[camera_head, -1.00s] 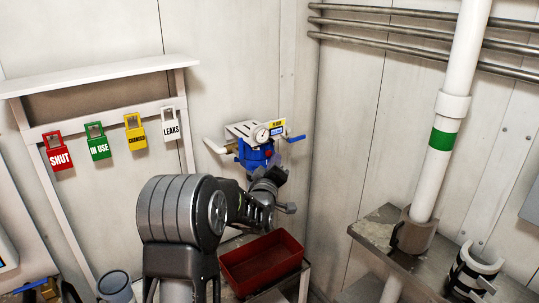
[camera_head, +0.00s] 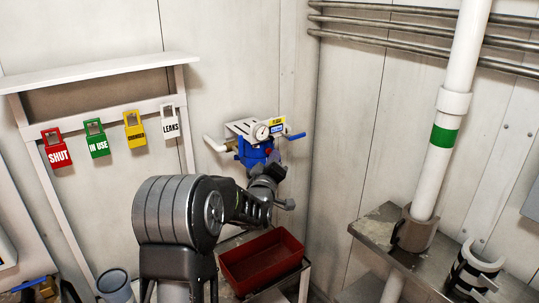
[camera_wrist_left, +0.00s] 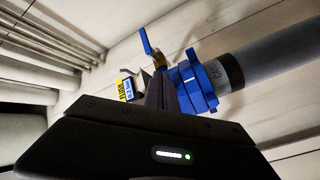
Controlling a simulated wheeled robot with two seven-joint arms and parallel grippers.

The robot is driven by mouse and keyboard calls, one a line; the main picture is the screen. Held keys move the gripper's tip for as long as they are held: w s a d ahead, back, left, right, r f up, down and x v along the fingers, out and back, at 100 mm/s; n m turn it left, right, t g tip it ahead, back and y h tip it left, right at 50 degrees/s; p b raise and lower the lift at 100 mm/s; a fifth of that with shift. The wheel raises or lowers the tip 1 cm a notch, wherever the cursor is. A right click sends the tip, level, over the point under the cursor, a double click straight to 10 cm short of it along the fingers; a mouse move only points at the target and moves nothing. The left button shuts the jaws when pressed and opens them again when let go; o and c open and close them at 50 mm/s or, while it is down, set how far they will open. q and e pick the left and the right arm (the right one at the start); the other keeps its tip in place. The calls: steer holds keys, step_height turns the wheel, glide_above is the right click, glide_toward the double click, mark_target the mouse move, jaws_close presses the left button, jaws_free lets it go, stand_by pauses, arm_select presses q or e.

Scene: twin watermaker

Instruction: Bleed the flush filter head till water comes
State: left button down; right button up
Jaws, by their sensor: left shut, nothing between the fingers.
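The flush filter head (camera_head: 256,150) is blue and sits on a white wall bracket, with a round gauge (camera_head: 261,132), a yellow and blue label (camera_head: 277,124) and a blue lever (camera_head: 295,137). My left gripper (camera_head: 277,163) is at the right side of the blue head. In the left wrist view the shut, empty fingers (camera_wrist_left: 160,92) point up beside the blue head (camera_wrist_left: 193,84), with the label (camera_wrist_left: 127,88) and blue lever (camera_wrist_left: 146,42) just beyond. I cannot tell whether the fingers touch the head. The red bleed screw is hidden now. My right gripper is not in view.
A red tray (camera_head: 262,260) stands on a low stand below the head. Coloured tags hang from a rack (camera_head: 100,116) at left. A white pipe (camera_head: 447,130) and a metal shelf (camera_head: 385,232) stand at right.

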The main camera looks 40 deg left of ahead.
arm_select(q)
steer(key=shift+w+a+b, duration=0.15)
steer(key=shift+a+b, duration=0.45)
stand_by(1.7)
steer(key=shift+d, duration=0.1)
steer(key=shift+s+d+b, duration=0.25)
steer(key=shift+d+b, duration=0.1)
steer(key=shift+d, duration=0.45)
steer(key=shift+d, duration=0.1)
steer(key=d, duration=0.1)
steer(key=s+d, duration=0.1)
steer(key=d, duration=0.1)
steer(key=d+b, duration=0.1)
steer(key=shift+s+d, duration=0.25)
steer(key=shift+d, duration=0.05)
stand_by(0.5)
